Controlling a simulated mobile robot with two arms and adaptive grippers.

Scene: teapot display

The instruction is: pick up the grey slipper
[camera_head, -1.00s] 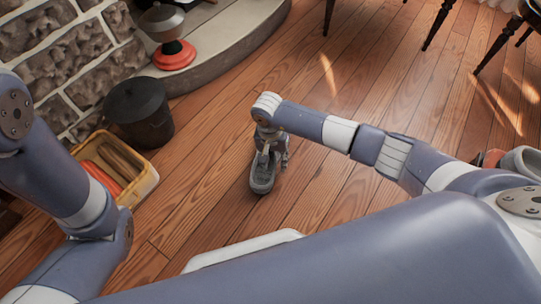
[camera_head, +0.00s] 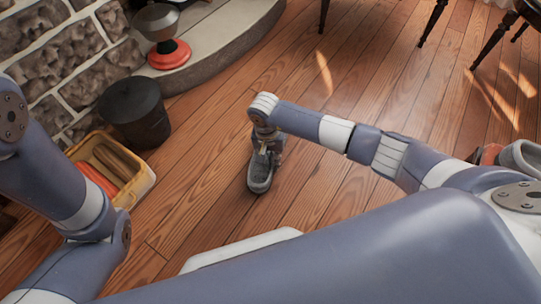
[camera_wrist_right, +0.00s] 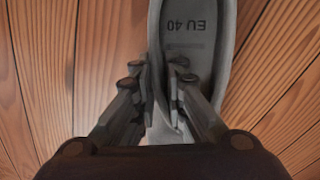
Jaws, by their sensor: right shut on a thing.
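The grey slipper (camera_head: 261,179) is on or very close to the wooden floor, below my right gripper (camera_head: 266,154). There my right gripper (camera_wrist_right: 160,78) is shut on the slipper's left side wall, one finger outside and one inside the opening. The part of the slipper nearest the wrist is hidden by the gripper. My left arm shows at the left of the head view, but its gripper is out of view.
A red-based object (camera_head: 169,55) stands on the stone hearth ledge (camera_head: 225,50). Dark chair legs (camera_head: 433,22) are at upper right. Floor around the slipper is clear.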

